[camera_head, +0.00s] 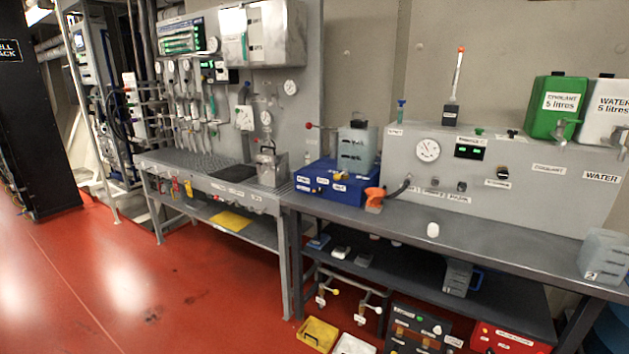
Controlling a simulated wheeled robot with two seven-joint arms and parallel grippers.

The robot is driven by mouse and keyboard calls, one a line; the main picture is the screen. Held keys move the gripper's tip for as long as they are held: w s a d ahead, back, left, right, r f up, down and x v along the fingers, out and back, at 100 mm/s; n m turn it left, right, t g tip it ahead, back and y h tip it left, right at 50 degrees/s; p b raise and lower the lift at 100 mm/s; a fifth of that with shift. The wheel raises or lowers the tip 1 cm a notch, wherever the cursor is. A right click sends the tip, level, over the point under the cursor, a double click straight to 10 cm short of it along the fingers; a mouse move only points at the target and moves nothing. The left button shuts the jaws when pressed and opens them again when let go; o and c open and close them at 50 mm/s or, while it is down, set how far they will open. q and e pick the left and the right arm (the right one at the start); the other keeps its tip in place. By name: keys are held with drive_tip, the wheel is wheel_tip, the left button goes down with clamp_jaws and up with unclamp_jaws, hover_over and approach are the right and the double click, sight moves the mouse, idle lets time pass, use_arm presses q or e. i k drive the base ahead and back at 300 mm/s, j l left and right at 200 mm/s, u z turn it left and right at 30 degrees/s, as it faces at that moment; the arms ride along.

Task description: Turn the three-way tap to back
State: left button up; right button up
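I cannot tell for sure which fitting is the three-way tap; the labels are too small to read. A dark knob (503,172) sits on the front of the grey console (560,205), above a white label. A small brass-coloured fitting (338,175) shows on the blue box (318,188) on the bench. A lever with a red ball end (309,126) sticks out to the left beside a translucent tank (356,148). Neither of my grippers shows in the view.
The dark bench (470,248) has a white rounded object (433,230) and an orange funnel-like piece (374,197) on it. A clear jug (604,257) stands at its right end. Green (557,105) and white (603,110) containers sit on the console. Red floor at left is open.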

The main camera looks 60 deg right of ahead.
sight(337, 176)
drive_tip(key=i+z, duration=0.35)
drive_tip(key=i+j+z, duration=0.5)
drive_tip(key=i+z, duration=0.2)
drive_tip(key=k, duration=0.05)
